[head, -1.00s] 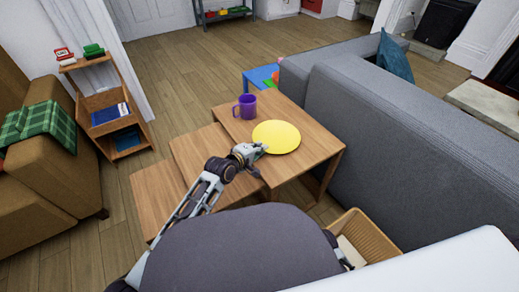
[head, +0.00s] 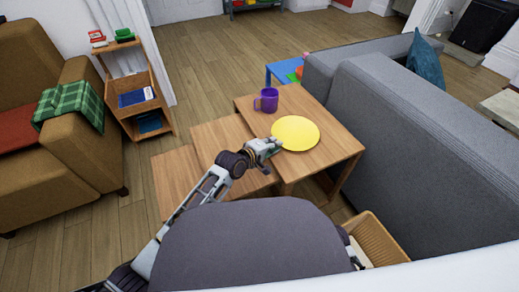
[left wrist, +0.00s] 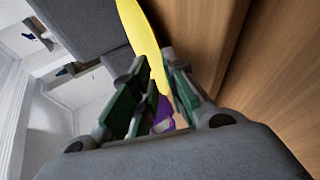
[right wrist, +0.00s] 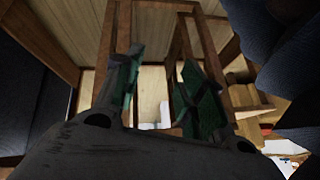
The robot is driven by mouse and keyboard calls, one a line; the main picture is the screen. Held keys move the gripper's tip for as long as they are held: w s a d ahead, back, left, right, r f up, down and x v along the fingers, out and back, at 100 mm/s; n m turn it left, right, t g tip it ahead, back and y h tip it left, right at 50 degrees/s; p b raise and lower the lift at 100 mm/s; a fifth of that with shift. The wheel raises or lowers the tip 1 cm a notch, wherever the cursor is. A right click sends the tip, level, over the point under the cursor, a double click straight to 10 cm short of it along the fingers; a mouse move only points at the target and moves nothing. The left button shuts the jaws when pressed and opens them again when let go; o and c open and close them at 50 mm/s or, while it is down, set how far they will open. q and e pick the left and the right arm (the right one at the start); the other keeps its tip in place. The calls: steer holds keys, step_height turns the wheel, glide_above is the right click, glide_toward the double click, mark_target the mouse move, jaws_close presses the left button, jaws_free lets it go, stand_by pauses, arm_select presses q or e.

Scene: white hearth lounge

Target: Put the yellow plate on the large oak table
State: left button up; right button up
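The yellow plate (head: 295,133) shows flat over the top of the tallest oak table (head: 343,146); I cannot tell whether it touches the wood. My left gripper (head: 272,147) is at the plate's near-left edge. In the left wrist view the plate (left wrist: 143,35) runs as a thin strip between the fingertips (left wrist: 155,62), which close on its rim. A purple mug (head: 266,100) stands on the same table behind the plate. My right gripper (right wrist: 160,75) is open and empty in the right wrist view, facing wooden frames; it is hidden in the head view.
Two lower nested tables (head: 178,180) step down to the left. A grey sofa (head: 410,150) closes off the right side. A wicker basket (head: 378,240) sits near right.

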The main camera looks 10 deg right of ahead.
arm_select(q)
steer(key=p+v, duration=0.3)
steer(key=v, duration=0.5)
steer(key=shift+s+a, duration=0.25)
arm_select(e)
step_height(320, 180, up, 8)
steer(key=d+g+h, duration=0.1)
steer(key=shift+d+f+n, duration=0.25)
steer(key=shift+n, duration=0.05)
arm_select(q)
steer(key=shift+r, duration=0.1)
